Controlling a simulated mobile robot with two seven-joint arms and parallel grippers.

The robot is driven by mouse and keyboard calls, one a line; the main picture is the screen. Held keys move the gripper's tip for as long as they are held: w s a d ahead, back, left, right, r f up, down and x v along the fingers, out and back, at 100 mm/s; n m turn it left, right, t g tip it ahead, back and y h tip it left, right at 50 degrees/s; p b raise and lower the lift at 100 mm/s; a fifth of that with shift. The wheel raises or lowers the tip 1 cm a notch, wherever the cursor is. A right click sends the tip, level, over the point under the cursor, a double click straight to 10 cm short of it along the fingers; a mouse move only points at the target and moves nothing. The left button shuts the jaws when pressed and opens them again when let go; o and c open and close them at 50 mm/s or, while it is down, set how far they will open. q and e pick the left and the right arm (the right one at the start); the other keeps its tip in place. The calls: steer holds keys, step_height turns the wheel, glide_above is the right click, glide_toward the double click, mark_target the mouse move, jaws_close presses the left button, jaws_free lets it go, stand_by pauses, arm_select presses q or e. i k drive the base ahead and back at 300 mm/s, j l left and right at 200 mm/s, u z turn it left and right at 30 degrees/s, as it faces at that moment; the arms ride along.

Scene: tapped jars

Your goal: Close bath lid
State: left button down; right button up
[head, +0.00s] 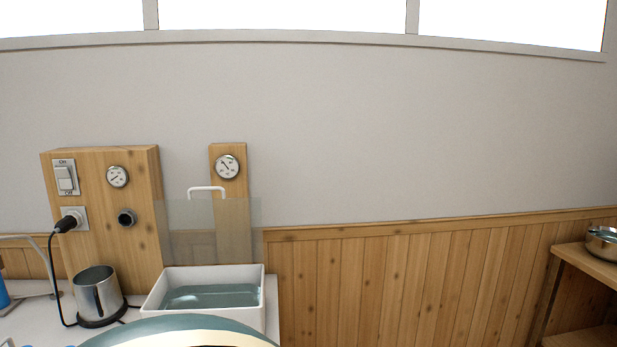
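The bath is a white rectangular basin (155,291) with bluish water in it, on the white counter at the lower left. Its lid is a clear pane (184,232) with a white handle (206,189) on its upper edge. The lid stands upright at the back of the bath, so the bath is open. Neither of my grippers shows in the head view.
A steel cup (97,292) stands left of the bath, with a black cable running from a wall plug (66,224). A rounded teal and cream object (180,326) covers the bath's front edge. A wooden shelf (590,262) with metal bowls (603,243) stands at far right.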

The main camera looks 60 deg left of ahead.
mark_target(207, 188)
steer(key=i+l+u, duration=0.2)
steer(key=i, duration=0.2)
steer(key=i+u, duration=0.2)
steer(key=i, duration=0.25)
steer(key=i+l+u, duration=0.25)
steer(key=i, duration=0.15)
steer(key=i+j+u, duration=0.1)
steer(key=u, duration=0.3)
steer(key=i+u, duration=0.2)
steer(key=u, duration=0.2)
steer(key=i+u, duration=0.2)
steer(key=u, duration=0.2)
steer(key=i+u, duration=0.15)
steer(key=u, duration=0.3)
